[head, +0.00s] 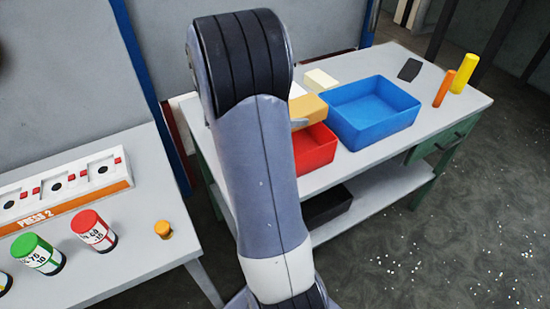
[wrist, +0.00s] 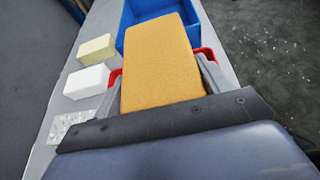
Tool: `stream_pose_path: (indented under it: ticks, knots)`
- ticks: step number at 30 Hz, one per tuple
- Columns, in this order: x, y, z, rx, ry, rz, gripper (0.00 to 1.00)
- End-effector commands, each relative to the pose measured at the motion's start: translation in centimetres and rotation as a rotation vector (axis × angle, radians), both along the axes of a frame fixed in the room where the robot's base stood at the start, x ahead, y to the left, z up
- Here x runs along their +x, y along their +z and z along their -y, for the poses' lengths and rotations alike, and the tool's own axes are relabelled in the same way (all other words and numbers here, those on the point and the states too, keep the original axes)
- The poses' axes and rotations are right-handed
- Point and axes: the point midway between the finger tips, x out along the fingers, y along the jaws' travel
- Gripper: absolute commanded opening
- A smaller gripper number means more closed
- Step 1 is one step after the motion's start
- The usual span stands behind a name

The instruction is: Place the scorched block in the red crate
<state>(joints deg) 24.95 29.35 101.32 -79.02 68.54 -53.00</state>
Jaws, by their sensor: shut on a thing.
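The scorched block (wrist: 162,62), an evenly amber-brown slab, is held between the two grey fingers of my gripper (wrist: 160,80). In the head view the block (head: 309,106) shows just right of my arm, over the back part of the red crate (head: 318,153). In the wrist view the red crate (wrist: 207,53) shows only as rim pieces on both sides of the block. My arm hides the crate's left part in the head view. The block hides the crate's inside in the wrist view. Its height above the crate floor is unclear.
A blue crate (head: 398,120) stands directly right of the red one. A cream block (wrist: 97,48), a white block (wrist: 86,81) and a speckled pale piece (wrist: 69,126) lie left of the crates. A dark piece (head: 409,69) and orange and yellow cylinders (head: 444,88) stand at the right.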

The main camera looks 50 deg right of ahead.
Motion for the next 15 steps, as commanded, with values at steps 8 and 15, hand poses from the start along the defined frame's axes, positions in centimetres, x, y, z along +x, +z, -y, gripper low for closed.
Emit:
stream_pose_path:
  ticks: [8, 15]
  knots:
    - [-0.6, -3.6, -0.6, 0.011, -0.046, -0.009, 0.5]
    - [-0.5, -6.0, -0.5, 0.009, -0.045, -0.005, 0.5]
